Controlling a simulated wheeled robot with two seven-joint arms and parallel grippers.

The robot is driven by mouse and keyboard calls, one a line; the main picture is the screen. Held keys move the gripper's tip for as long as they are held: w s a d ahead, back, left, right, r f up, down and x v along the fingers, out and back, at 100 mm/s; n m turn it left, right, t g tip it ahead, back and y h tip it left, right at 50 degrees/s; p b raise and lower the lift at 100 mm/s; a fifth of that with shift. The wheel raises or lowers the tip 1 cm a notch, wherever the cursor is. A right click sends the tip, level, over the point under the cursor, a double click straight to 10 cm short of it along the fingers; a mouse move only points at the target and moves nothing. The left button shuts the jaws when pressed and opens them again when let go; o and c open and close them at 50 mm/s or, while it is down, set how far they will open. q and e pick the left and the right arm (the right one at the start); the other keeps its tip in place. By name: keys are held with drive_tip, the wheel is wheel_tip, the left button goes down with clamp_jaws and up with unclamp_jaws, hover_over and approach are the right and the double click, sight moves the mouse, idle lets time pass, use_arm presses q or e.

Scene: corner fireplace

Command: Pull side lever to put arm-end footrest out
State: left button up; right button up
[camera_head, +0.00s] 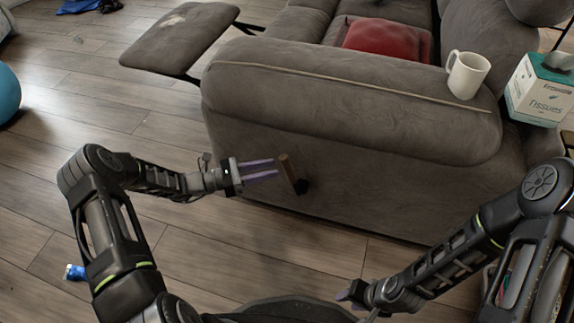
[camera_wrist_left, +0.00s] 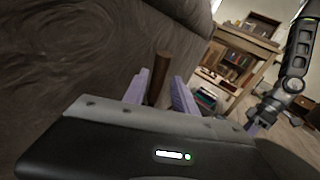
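The side lever (camera_head: 293,175) is a short brown handle on the side of the grey sofa (camera_head: 350,190). The footrest (camera_head: 180,38) stands out from the sofa's far left end, raised and level. My left gripper (camera_head: 276,169) is open, its purple fingers pointing at the lever with their tips just beside it. In the left wrist view the lever (camera_wrist_left: 159,78) shows between the two spread fingers, nearer the left one; I cannot tell if they touch. My right gripper (camera_head: 350,293) is low near my base, small and partly hidden, away from the lever.
A white mug (camera_head: 467,75) and a tissue box (camera_head: 541,90) stand at the armrest's right end. A red cushion (camera_head: 388,40) lies on the seat. A blue ball (camera_head: 6,95) and a small blue item (camera_head: 75,272) are on the floor at left. The wooden floor between is clear.

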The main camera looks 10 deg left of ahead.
sight(287, 165)
use_arm(q)
drive_tip(key=b+x, duration=0.1)
drive_tip(key=x, duration=0.5)
drive_tip(key=shift+c, duration=0.2)
clamp_jaws()
idle(1.1)
